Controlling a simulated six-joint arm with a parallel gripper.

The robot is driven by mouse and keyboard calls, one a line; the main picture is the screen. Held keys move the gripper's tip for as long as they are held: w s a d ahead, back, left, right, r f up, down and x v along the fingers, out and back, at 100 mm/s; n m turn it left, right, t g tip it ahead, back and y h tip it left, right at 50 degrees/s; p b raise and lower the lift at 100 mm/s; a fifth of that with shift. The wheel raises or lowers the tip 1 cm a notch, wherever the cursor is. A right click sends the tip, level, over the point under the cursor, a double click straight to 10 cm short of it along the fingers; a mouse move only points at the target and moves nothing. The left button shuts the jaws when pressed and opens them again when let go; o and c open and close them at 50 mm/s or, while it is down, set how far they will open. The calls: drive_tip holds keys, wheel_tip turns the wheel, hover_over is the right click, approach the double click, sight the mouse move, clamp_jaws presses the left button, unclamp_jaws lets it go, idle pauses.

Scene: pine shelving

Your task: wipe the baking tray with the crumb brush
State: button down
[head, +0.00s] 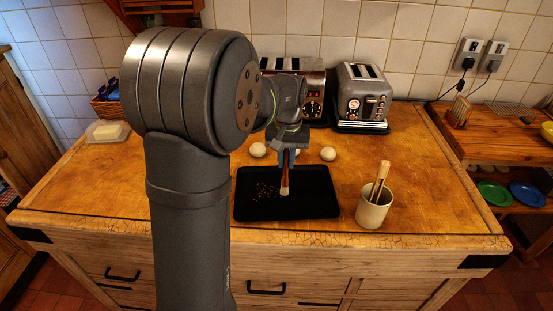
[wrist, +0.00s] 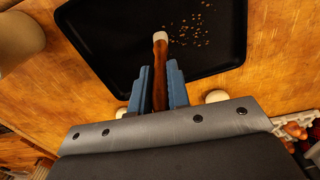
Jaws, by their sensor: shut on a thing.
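The baking tray (head: 312,197) is a dark, shallow tray on the wooden counter, and it fills the upper middle of the wrist view (wrist: 110,40). Brown crumbs (head: 265,190) lie scattered on its left half in the head view; they show at the top in the wrist view (wrist: 190,30). My gripper (head: 286,160) points down over the tray, its blue fingers (wrist: 160,85) shut on the wooden handle of the crumb brush (wrist: 160,60). The brush's pale tip (head: 284,191) is at or just above the tray, right beside the crumbs; I cannot tell if it touches.
A beige cup (head: 373,212) holding wooden utensils stands right of the tray. Pale round things (head: 328,154) sit behind it. Two toasters (head: 362,97) stand at the back. A butter dish (head: 107,131) is at far left. The counter's right side is clear.

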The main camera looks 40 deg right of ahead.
drive_tip(key=shift+s+d, duration=0.1)
drive_tip(key=shift+d, duration=0.45)
drive_tip(key=shift+w+d, duration=0.1)
drive_tip(key=shift+w, duration=0.25)
drive_tip(key=shift+w+a, duration=3.35)
drive_tip(key=shift+a, duration=0.75)
drive_tip(key=shift+s+d, duration=3.1)
drive_tip(key=shift+d, duration=1.45)
wheel_tip(320, 180, up, 8)
drive_tip(key=shift+a, duration=0.1)
